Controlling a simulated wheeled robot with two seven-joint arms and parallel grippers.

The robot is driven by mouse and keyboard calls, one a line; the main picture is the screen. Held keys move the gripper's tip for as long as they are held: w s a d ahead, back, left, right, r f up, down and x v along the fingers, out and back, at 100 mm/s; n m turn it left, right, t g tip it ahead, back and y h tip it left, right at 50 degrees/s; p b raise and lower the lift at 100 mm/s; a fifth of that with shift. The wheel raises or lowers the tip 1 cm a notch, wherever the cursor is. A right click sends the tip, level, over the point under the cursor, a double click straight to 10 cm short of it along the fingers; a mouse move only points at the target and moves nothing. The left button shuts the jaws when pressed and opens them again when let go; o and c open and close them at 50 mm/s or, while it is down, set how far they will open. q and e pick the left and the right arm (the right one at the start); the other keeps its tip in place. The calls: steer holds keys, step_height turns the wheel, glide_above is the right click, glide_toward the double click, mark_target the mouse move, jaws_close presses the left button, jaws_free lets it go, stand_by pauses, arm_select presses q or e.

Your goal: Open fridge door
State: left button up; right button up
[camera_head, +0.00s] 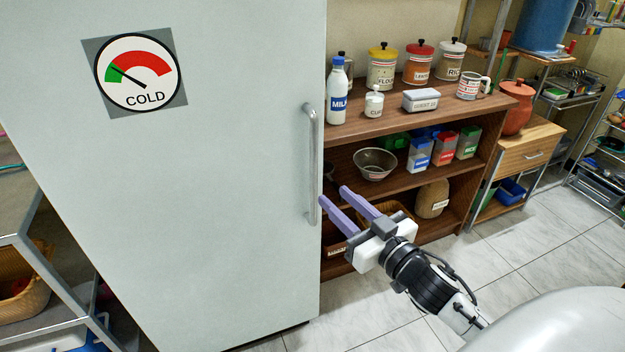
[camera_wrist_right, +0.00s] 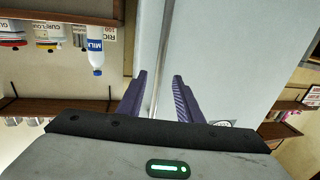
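The fridge (camera_head: 200,225) stands at the left in the head view, with its pale grey-green door shut. Its long vertical metal handle (camera_head: 312,165) runs along the door's right edge. My right gripper (camera_head: 332,194), with purple fingers, is open just right of the handle's lower half, fingertips pointing toward it. In the right wrist view, the handle (camera_wrist_right: 162,55) lines up between the two spread fingers of the gripper (camera_wrist_right: 160,76), with the fridge door (camera_wrist_right: 235,50) behind. I see no contact, and cannot tell whether the tips reach around the bar. My left gripper is not in view.
A wooden shelf (camera_head: 395,121) with a milk bottle (camera_head: 339,92), canisters and a metal bowl (camera_head: 375,163) stands right of the fridge. A metal rack (camera_head: 35,245) with a basket is at the left. The tiled floor (camera_head: 530,240) is clear at the right.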

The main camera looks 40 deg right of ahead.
mark_target(316, 180)
steer(key=w, duration=0.9)
steer(key=shift+w+d+f, duration=0.1)
steer(key=shift+w+d, duration=0.1)
steer(key=shift+w, duration=0.2)
jaws_close()
